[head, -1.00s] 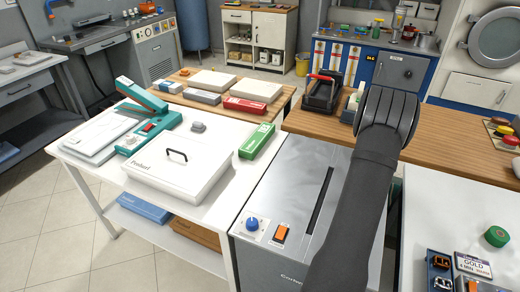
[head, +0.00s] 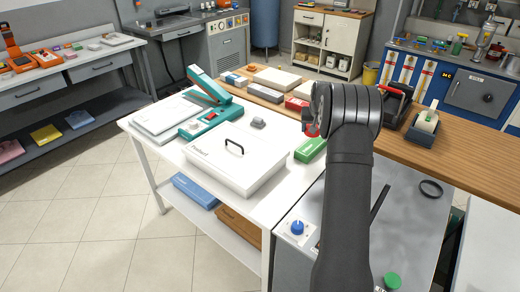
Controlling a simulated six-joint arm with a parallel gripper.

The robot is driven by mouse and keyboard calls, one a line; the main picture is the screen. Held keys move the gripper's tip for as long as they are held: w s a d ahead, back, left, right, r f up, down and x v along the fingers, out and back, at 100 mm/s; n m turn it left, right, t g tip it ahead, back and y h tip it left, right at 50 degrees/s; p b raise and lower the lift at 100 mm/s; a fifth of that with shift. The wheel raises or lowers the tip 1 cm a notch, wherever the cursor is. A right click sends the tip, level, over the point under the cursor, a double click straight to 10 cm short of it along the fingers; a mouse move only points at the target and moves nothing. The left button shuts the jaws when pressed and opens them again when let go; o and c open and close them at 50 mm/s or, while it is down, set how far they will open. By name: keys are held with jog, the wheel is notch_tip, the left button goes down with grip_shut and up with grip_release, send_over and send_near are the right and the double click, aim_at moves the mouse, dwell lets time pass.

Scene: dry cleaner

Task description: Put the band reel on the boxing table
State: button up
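I cannot pick out the band reel for certain. A thin dark ring (head: 431,188) lies on the grey machine top at the right. A small green round thing (head: 391,281) is at the bottom edge, right of my arm. No table is marked as the boxing table. A white table (head: 262,202) in the middle holds a flat white box with a black handle (head: 222,160), a teal hinged tool (head: 211,105) and a green box (head: 310,149). The end of my arm is above its right side. A small red and dark part (head: 311,126) shows there; my fingers are mostly hidden.
A wooden counter (head: 470,150) runs behind, with a tape dispenser (head: 425,125) on it. The grey machine (head: 400,225) with a blue knob (head: 297,227) stands beside the white table. Floor at the left (head: 70,215) is clear.

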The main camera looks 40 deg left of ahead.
send_over(282, 145)
jog(key=s+d, duration=0.1)
notch_tip(282, 145, down, 7)
jog(key=shift+s, duration=0.1)
jog(key=shift+f, duration=2)
jog(key=shift+f, duration=0.1)
jog(key=o, duration=0.6)
jog(key=shift+f, duration=0.1)
jog(key=o, duration=0.4)
